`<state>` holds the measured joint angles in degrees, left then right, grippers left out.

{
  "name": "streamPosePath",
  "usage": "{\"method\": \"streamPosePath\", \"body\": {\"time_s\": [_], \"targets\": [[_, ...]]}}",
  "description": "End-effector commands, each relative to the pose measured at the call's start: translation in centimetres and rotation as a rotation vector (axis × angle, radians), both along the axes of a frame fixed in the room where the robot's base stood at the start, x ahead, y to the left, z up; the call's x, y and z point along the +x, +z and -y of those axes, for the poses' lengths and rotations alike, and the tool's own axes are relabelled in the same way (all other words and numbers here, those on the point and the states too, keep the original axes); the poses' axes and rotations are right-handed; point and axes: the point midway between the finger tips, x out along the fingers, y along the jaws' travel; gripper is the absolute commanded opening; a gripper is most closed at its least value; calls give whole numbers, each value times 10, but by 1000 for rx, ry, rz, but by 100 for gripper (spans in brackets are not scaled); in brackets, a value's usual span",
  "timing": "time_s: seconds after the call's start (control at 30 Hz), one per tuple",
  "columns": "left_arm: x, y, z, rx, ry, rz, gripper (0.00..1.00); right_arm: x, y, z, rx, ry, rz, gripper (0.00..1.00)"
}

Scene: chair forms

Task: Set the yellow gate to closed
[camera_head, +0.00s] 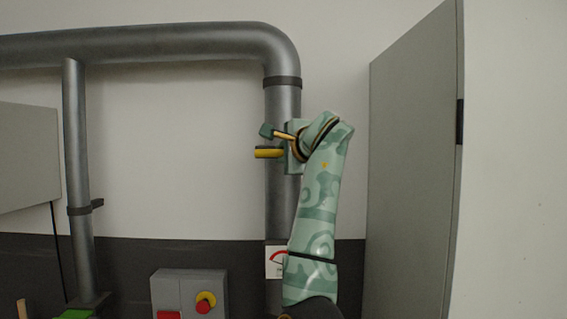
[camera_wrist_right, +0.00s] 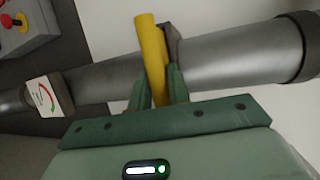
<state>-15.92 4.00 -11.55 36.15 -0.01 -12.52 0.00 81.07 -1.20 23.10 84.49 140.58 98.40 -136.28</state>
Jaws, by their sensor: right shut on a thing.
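The yellow gate (camera_head: 266,153) is a bar handle on the vertical grey pipe (camera_head: 281,215). In the head view it lies about level, across the pipe, with its free end pointing left. In the right wrist view the yellow gate (camera_wrist_right: 151,50) also runs crosswise to the pipe (camera_wrist_right: 235,58). My right gripper (camera_head: 283,153) is shut on the gate, with one green finger on each side of the bar in the wrist view (camera_wrist_right: 158,88). The gate's pivot is mostly hidden by the gripper. My left gripper is not in view.
A gauge plate (camera_head: 276,262) sits lower on the pipe. A grey box (camera_head: 190,284) with a red button and a red-and-yellow knob is at the bottom. A tall grey cabinet (camera_head: 412,160) stands close on the right. A thinner pipe (camera_head: 76,150) stands at left.

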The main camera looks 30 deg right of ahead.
Motion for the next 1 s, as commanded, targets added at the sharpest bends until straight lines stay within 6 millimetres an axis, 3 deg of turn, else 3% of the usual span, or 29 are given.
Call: {"method": "streamPosePath", "body": {"time_s": [0.27,0.3,0.37,0.73,0.87,1.0], "targets": [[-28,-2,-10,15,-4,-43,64,0,-2,2,3,-6,-6,0],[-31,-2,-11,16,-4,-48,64,0,-2,2,3,-6,-6,21],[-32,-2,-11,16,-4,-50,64,0,-2,2,2,-5,-6,38],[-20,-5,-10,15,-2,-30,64,-5,-1,1,1,-4,-3,39],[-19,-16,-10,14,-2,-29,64,-25,0,-1,-1,-7,-1,39],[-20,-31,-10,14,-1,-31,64,-62,6,-6,-2,-9,0,39]]}}
